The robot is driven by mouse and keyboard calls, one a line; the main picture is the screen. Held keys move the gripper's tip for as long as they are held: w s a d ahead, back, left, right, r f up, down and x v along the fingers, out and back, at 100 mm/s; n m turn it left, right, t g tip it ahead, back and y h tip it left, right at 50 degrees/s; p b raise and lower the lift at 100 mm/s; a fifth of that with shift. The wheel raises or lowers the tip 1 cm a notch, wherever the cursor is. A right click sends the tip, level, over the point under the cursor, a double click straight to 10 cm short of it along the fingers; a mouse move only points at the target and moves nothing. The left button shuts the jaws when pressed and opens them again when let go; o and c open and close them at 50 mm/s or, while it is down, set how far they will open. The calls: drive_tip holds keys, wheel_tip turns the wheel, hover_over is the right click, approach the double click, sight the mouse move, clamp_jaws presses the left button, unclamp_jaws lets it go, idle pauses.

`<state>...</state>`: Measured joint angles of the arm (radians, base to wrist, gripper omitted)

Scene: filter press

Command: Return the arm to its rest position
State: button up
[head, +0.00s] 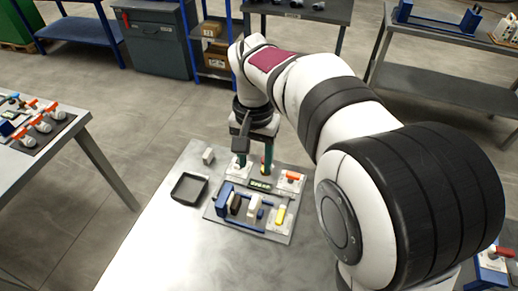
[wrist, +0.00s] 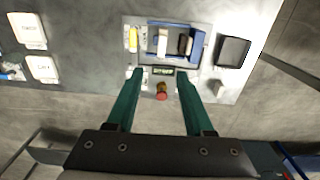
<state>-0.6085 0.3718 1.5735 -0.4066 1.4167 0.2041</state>
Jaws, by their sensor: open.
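My gripper (head: 254,172) hangs over the far part of the panel on the metal table, fingers pointing down. In the wrist view, its two green fingers (wrist: 159,74) are spread apart with nothing held between them. A red knob (wrist: 161,96) and a small green display (wrist: 162,71) show in the gap below. My white and black arm reaches in from the right of the head view. The blue press frame (head: 225,190) holds a dark plate (head: 235,204) and a white plate (head: 253,208); it also shows in the wrist view (wrist: 198,47).
A black tray (head: 188,188) and a small grey block (head: 208,155) lie left of the panel (head: 270,231). A yellow piece (head: 280,215) and an orange-handled valve (head: 291,177) sit on its right side. The table's (head: 165,240) near left part is bare. Other benches stand around.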

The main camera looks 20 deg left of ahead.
idle(0.3)
drive_tip(key=s+d+r+m+y, duration=0.1)
drive_tip(key=s+d+m, duration=0.1)
drive_tip(key=s+d, duration=0.4)
drive_tip(key=s+d+r+m, duration=0.1)
drive_tip(key=s+d+r, duration=0.15)
drive_tip(key=d, duration=0.65)
drive_tip(key=s+d+f+m, duration=0.1)
drive_tip(key=s+d+f, duration=0.1)
drive_tip(key=s, duration=0.4)
drive_tip(key=s+d+f+m, duration=0.1)
drive_tip(key=s+d+f, duration=0.1)
drive_tip(key=s, duration=0.4)
drive_tip(key=shift+d+f+m+y, duration=0.3)
drive_tip(key=shift+d+y, duration=0.1)
drive_tip(key=shift+d, duration=0.05)
